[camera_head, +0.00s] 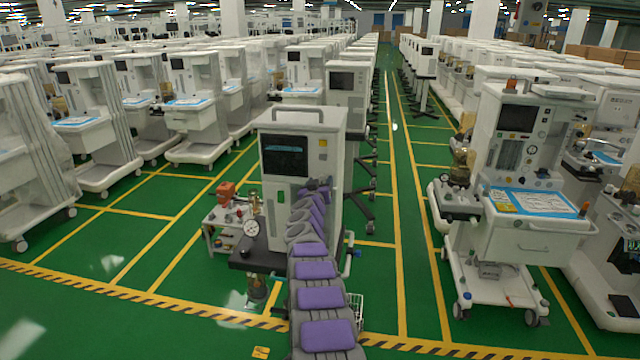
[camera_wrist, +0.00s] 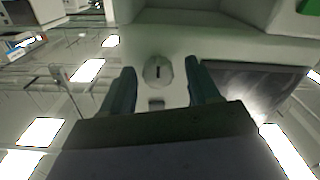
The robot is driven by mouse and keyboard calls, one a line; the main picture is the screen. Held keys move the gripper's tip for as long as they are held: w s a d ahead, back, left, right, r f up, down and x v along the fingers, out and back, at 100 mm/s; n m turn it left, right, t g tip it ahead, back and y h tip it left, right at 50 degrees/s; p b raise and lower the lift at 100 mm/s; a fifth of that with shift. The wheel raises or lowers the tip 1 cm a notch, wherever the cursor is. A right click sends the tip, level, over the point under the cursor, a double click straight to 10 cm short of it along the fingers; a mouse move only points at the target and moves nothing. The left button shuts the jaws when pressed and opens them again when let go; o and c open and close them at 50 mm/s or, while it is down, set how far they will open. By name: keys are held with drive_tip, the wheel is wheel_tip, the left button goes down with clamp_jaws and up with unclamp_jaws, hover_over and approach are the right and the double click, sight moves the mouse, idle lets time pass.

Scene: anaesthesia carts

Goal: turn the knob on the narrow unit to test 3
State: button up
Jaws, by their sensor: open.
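The narrow unit (camera_head: 328,140) is a tall white cabinet with a dark screen (camera_head: 285,156), standing straight ahead in the head view. In the wrist view, a round pale knob (camera_wrist: 158,72) with a short dark mark at its middle sits on the unit's white face. My gripper (camera_wrist: 160,69) is open, with one dark finger at each side of the knob and a gap on both sides. I cannot tell how far the fingertips are from the face. In the head view my gripper (camera_head: 321,184) is small at the unit's front, and my arm hides the knob. No test labels are readable.
A pressure gauge (camera_head: 251,229) and brass fittings stand left of the unit, beside a small cart with a red part (camera_head: 226,192). A larger anaesthesia cart (camera_head: 530,240) stands at the right. Green floor with yellow lines is clear between them.

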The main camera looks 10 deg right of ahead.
drive_tip(key=c, duration=1)
drive_tip(key=shift+c, duration=0.2)
